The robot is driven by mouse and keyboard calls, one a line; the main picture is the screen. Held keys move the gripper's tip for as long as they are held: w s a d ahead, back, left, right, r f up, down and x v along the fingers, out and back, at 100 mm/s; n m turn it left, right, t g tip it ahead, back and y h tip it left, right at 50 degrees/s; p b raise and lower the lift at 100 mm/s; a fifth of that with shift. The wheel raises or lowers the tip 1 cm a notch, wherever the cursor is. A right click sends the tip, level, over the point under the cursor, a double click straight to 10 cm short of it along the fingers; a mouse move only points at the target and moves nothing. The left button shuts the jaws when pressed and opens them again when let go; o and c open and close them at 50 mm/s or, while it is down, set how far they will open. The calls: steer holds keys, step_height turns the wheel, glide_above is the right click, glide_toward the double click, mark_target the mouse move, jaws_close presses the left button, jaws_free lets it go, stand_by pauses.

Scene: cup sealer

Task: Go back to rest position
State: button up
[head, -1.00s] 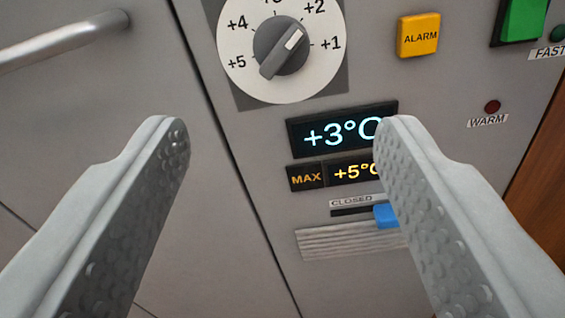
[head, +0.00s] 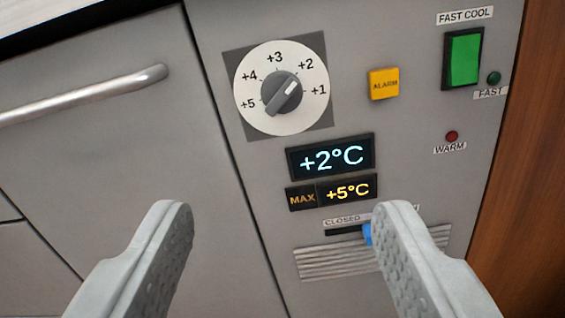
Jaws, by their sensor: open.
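My gripper (head: 277,215) is open and empty in the lower part of the head view, in front of the grey control panel (head: 225,40). Its two fingers are wide apart. The right finger hides part of the blue slider (head: 368,234) and of its label. The temperature display (head: 330,157) reads +2°C. The display below it (head: 347,190) reads MAX +5°C. The round dial (head: 283,92) has its white mark toward +1 and +2.
A grey door with a metal bar handle (head: 85,95) fills the left. An orange ALARM button (head: 384,84), a green FAST COOL switch (head: 463,59), a green FAST lamp (head: 494,78) and a dark red WARM lamp (head: 452,136) sit on the right. Brown wood (head: 525,190) borders the panel.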

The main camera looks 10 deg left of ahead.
steer(key=s+a+r+h, duration=0.1)
steer(key=s+a+r, duration=0.2)
steer(key=a+r, duration=0.3)
steer(key=s+a+r+h, duration=0.1)
steer(key=s+a+r, duration=0.2)
steer(key=r, duration=0.6)
steer(key=s+a+r+h, duration=0.1)
steer(key=s+a+r, duration=0.35)
steer(key=r, duration=0.25)
steer(key=s+a+r, duration=0.3)
steer(key=s+a, duration=0.1)
steer(key=s, duration=0.3)
steer(key=s+a+r+n+y, duration=0.1)
steer(key=s+a+r, duration=0.2)
steer(key=s, duration=0.4)
steer(key=s+a+r+y, duration=0.1)
steer(key=s+a+r, duration=0.2)
steer(key=s, duration=0.3)
steer(key=shift+s+a+r+n+g, duration=0.3)
steer(key=shift+s+a+r+n, duration=0.1)
steer(key=shift+a, duration=0.5)
